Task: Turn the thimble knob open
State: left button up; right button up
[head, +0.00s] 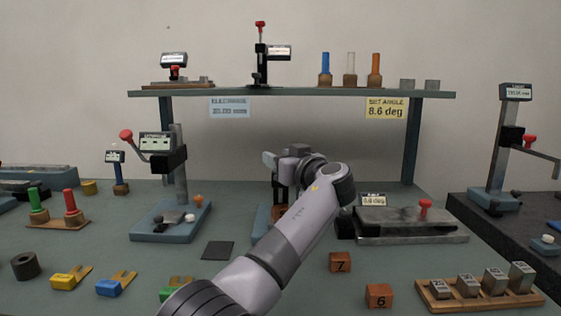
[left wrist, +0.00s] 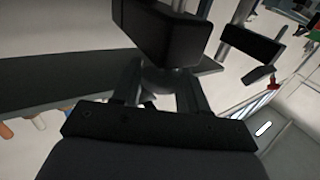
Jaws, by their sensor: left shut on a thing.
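My left gripper (head: 288,157) is in the middle of the head view, at a device on a blue base (head: 262,218). My arm hides most of that device. In the left wrist view the two fingers (left wrist: 162,84) stand on either side of a rounded grey knob (left wrist: 168,78), which looks like the thimble knob. They are shut on it, just below a black block (left wrist: 155,32). The knob's markings and how far it is turned cannot be made out. My right gripper is not in view.
A shelf (head: 300,94) spans behind, with a yellow "SET ANGLE 8.6 deg" sign (head: 386,108). A height stand (head: 180,180) is left of my arm. A grey fixture with a red knob (head: 425,207) is at right. Numbered orange blocks (head: 340,262) lie in front.

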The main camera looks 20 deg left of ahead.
pick_arm(q)
jog(key=shift+f, duration=0.1)
dwell(0.6)
jog(key=o, duration=0.9)
jog(key=shift+d, duration=0.1)
jog(key=shift+b+v, duration=0.5)
jog(key=shift+v, duration=3)
